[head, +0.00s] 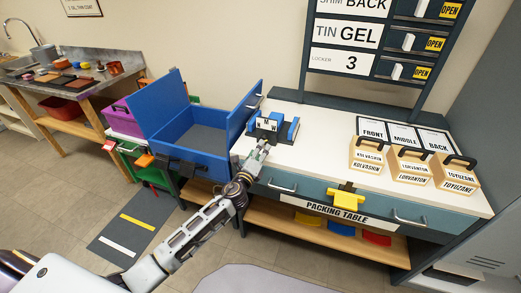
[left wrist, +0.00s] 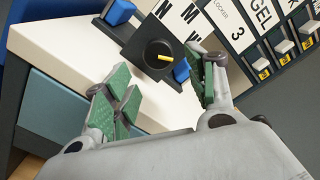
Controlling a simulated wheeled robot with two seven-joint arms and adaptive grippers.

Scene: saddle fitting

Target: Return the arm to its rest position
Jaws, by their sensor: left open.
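My left arm reaches from the bottom left up to the packing table (head: 320,162) in the head view. Its gripper (head: 260,152) is at the table's left front edge, just in front of a dark fixture with blue blocks (head: 291,131) and a small white sign marked M. In the left wrist view the gripper (left wrist: 160,95) has its green-padded fingers spread apart, with nothing between them. Beyond the fingers, the fixture's dark face (left wrist: 138,48) shows a round black knob with a yellow mark. My right gripper is not in view.
An open blue box (head: 205,138) stands left of the gripper. Three wooden blocks with black handles, the middle one (head: 408,166), stand at the table's right. A yellow piece (head: 345,197) sits at the front edge. A locker board (head: 345,62) rises behind. The table's middle is clear.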

